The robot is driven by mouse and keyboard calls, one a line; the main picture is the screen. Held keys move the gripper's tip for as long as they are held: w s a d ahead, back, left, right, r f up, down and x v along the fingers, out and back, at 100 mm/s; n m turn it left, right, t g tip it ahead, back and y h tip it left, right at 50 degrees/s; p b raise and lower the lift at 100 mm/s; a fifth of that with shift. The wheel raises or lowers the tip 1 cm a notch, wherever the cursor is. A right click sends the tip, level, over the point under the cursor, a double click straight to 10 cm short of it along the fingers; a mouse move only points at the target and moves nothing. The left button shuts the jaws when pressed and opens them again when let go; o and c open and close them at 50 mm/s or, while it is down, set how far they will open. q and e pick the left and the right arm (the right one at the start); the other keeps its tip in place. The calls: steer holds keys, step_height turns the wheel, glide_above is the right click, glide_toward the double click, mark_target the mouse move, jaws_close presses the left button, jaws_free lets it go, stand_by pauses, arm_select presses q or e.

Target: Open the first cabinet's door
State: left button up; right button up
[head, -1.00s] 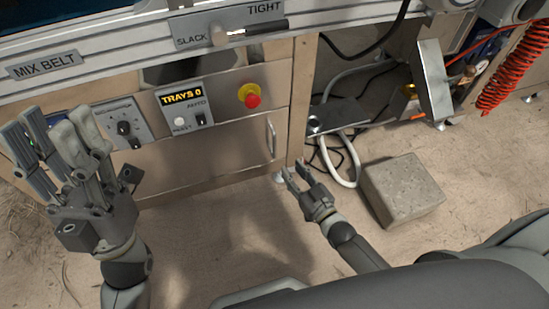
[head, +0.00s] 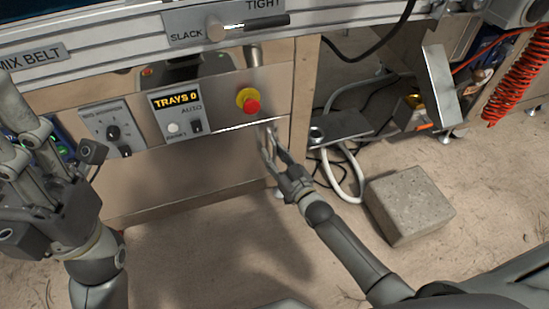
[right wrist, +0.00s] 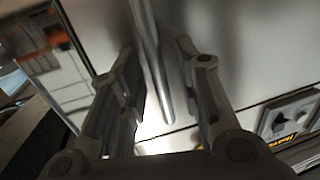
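The first cabinet's door (head: 190,172) is a plain metal panel low on the machine, below the control panels, and looks closed. Its upright bar handle (head: 269,137) is at the right end, partly hidden by my right gripper (head: 273,150). In the right wrist view the handle (right wrist: 150,65) runs between the two open fingers of my right gripper (right wrist: 156,60), with a gap on both sides. My left gripper (head: 22,140) is at the left edge of the head view, fingers apart and empty, in front of the machine and away from the door.
Above the door are a red stop button (head: 251,104), a TRAYS display panel (head: 178,112) and a dial panel (head: 112,130). A concrete block (head: 408,204) lies on the sandy floor at right, near a white hose (head: 350,185). The floor before the door is clear.

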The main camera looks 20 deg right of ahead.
jaws_close()
stand_by(0.4)
